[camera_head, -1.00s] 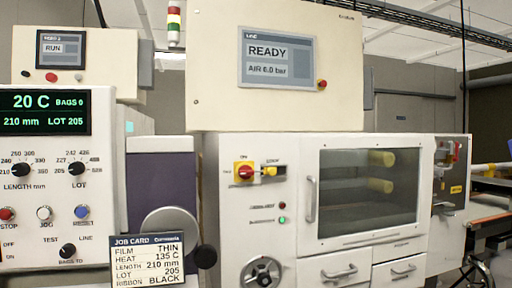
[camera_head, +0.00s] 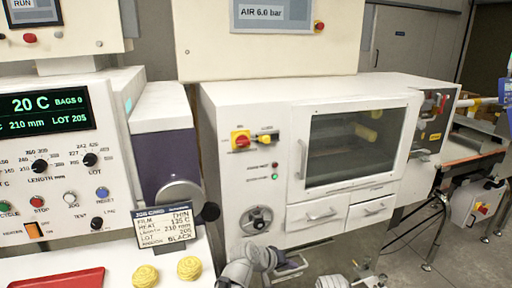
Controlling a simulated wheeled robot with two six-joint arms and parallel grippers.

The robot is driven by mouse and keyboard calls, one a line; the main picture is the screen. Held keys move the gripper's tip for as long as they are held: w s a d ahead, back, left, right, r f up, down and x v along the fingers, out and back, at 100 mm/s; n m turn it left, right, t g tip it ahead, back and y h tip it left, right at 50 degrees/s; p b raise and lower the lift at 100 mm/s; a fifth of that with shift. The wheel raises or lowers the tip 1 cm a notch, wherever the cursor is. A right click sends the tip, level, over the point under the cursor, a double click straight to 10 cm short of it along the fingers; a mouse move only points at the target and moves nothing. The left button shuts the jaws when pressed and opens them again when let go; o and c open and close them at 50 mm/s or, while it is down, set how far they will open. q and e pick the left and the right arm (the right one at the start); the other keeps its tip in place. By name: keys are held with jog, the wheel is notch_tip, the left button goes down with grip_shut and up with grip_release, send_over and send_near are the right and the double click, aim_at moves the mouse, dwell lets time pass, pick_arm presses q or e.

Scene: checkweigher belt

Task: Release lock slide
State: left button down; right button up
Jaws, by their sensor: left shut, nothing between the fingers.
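The lock slide is a small yellow knob (camera_head: 265,139) in a dark slot on the white machine's front panel. It sits just right of a red-and-yellow rotary switch (camera_head: 240,140); the small lettering above is hard to read. My left gripper (camera_head: 293,266) is at the bottom centre, well below the slide and in front of the lower part of the machine. It is shut and empty, touching nothing that I can make out. Grey parts at the bottom edge, right of it, seem to be my right arm; its fingers are not clear.
A windowed door (camera_head: 358,143), drawers (camera_head: 318,214) and a round handwheel (camera_head: 256,220) are on the same machine front. A job card (camera_head: 165,226) stands at left, near yellow balls (camera_head: 189,267) and a red tray (camera_head: 60,280). The space before the slide is clear.

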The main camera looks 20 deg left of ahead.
pick_arm(q)
jog(key=w+a+r+n+t+p, duration=0.2)
jog(key=a+r+p, duration=0.15)
jog(key=r, duration=0.35)
jog(key=w+a+r+n+t+p, duration=0.1)
jog(key=w+a+r+p, duration=0.1)
jog(key=r+p, duration=0.4)
jog(key=w+a+r+n+t+p, duration=0.2)
jog(key=a+r+p, duration=0.1)
jog(key=r, duration=0.4)
jog(key=n+t+y+p, duration=0.3)
jog(key=n+p, duration=0.2)
jog(key=p, duration=0.5)
send_near(262, 138)
jog(key=s, duration=0.4)
jog(key=shift+a+r, duration=0.2)
jog(key=shift+a, duration=0.25)
jog(key=shift+w, duration=0.15)
jog(key=b+x, duration=0.2)
jog(key=x, duration=0.7)
jog(key=shift+w, duration=0.4)
